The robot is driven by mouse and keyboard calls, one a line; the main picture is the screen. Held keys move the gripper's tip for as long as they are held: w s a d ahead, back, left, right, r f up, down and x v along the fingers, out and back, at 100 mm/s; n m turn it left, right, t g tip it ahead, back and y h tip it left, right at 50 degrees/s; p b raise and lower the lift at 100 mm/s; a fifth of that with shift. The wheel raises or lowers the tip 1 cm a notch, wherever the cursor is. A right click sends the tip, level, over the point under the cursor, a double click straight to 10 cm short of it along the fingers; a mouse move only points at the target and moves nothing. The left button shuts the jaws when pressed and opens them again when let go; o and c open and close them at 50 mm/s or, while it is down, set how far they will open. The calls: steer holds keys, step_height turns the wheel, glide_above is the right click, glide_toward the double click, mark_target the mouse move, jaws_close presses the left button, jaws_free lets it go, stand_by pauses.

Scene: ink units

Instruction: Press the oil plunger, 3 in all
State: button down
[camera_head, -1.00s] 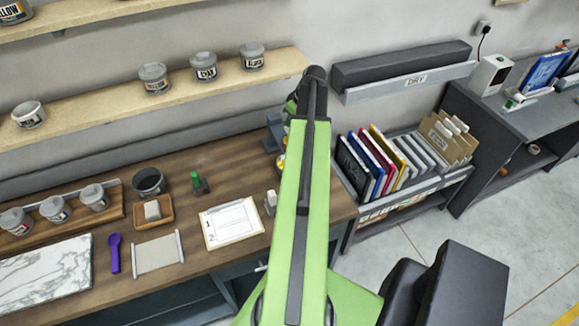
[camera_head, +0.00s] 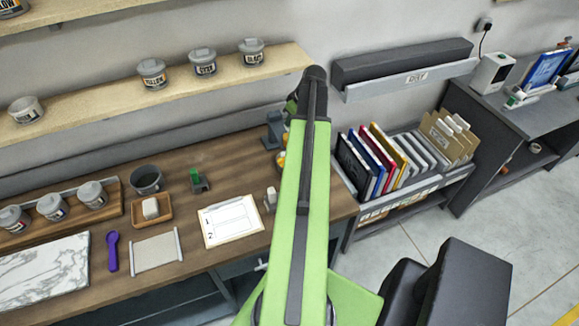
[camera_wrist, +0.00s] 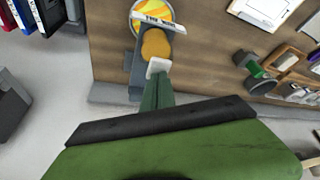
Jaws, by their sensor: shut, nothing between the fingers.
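A blue-grey stand (camera_head: 273,130) is at the back right of the wooden bench, partly behind my arm. In the wrist view the stand (camera_wrist: 137,75) has a rounded orange knob (camera_wrist: 156,43) on top, which looks like the plunger. A white label strip and a round multicoloured piece lie beyond the knob. The pale tip of my gripper (camera_wrist: 158,66) is right beside the knob; whether they touch I cannot tell. My gripper is shut and empty. In the head view it is hidden behind my green arm.
A small green item on a dark base (camera_head: 198,181) stands left of the stand, near a dark cup (camera_head: 147,180). A numbered card (camera_head: 231,221) lies at the front. The rack of upright coloured folders (camera_head: 377,160) is right of the bench. A jar shelf (camera_head: 110,100) is above.

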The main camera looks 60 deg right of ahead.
steer(key=shift+f, duration=0.4)
steer(key=shift+r, duration=0.1)
steer(key=shift+r+p, duration=1.05)
steer(key=shift+r, duration=0.15)
steer(key=shift+f, duration=0.2)
steer(key=shift+f+b, duration=1.05)
steer(key=shift+b, duration=0.2)
steer(key=shift+r, duration=0.1)
steer(key=shift+r+p, duration=1.15)
steer(key=shift+p, duration=0.15)
